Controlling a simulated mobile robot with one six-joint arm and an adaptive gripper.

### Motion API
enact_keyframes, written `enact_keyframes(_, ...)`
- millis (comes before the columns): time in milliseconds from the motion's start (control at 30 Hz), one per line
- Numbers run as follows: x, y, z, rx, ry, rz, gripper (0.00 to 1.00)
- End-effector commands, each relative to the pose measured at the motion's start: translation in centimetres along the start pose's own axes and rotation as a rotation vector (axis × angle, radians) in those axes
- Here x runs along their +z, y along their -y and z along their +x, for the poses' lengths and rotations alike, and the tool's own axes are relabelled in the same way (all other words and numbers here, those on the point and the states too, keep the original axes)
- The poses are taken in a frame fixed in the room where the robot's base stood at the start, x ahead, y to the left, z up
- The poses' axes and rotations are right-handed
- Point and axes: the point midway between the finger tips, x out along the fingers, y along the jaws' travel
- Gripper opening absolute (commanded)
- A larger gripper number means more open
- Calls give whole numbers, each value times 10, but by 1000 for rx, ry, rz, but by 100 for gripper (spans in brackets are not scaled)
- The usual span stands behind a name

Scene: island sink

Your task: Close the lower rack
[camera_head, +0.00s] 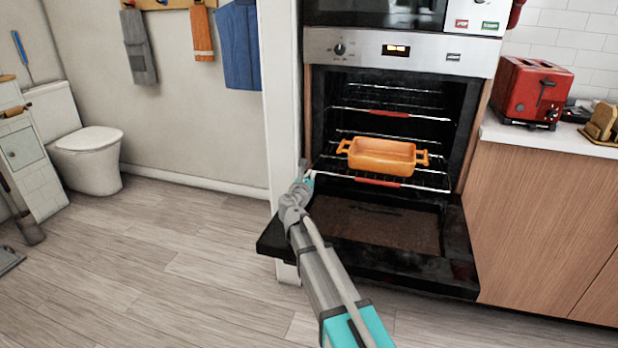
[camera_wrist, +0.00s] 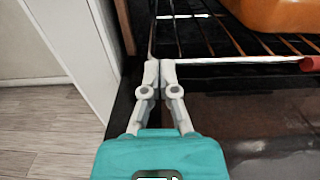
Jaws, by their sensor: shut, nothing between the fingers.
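The oven's lower rack (camera_head: 436,182) is a wire shelf with a red grip (camera_head: 377,181) on its front bar. It sticks out a little past the oven front, and an orange baking dish (camera_head: 382,157) with two handles stands on it. My gripper (camera_head: 307,178) is shut at the left end of the rack's front bar. In the wrist view, its closed fingertips (camera_wrist: 159,64) are at the left end of the front bar (camera_wrist: 225,60); I cannot tell whether they touch it. Part of the dish (camera_wrist: 278,12) shows at the top right.
The oven door (camera_head: 375,257) hangs open below the rack. The upper rack (camera_head: 390,114) with its red grip is inside the oven. A white wall edge (camera_head: 281,110) stands close on the left. A counter with a red toaster (camera_head: 530,92) is on the right.

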Motion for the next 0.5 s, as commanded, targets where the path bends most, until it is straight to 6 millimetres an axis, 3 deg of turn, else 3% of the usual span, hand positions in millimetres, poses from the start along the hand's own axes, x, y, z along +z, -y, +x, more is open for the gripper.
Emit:
enact_keyframes(267, 0, -1, 52, -3, 0, 0, 0)
enact_keyframes(500, 0, -2, 116, -3, 0, 0, 0)
